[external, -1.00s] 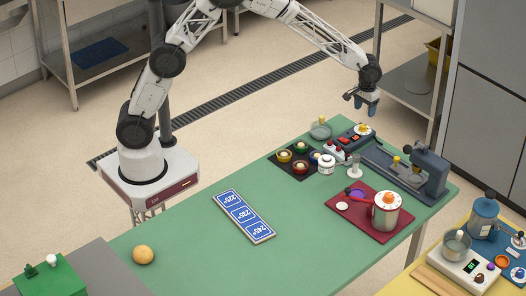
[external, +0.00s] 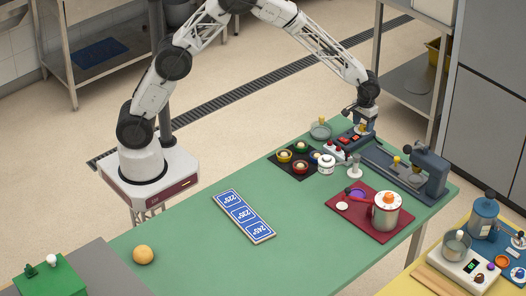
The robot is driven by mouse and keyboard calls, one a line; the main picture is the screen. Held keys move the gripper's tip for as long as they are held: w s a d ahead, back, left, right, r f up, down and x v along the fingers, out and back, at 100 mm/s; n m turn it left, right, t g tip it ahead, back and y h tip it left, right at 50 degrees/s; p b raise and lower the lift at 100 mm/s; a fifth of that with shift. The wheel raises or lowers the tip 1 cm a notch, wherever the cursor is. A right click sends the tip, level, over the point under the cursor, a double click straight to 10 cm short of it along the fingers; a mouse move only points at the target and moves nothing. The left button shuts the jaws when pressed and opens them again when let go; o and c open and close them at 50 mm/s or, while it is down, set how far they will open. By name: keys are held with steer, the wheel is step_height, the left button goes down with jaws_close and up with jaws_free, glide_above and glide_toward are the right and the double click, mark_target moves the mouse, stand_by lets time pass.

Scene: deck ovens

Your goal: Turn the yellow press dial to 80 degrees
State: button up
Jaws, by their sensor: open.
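The jaws are open. The grey press (external: 432,170) stands to the right of the box, with a small yellow knob (external: 397,160) on it.
A white jar (external: 326,164), a small white stand (external: 355,168) and a dark tray (external: 282,168) of coloured bowls are close by. A red mat (external: 345,218) holds a pot (external: 386,213).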

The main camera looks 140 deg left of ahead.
steer(key=shift+f, duration=0.3)
steer(key=c, duration=0.9)
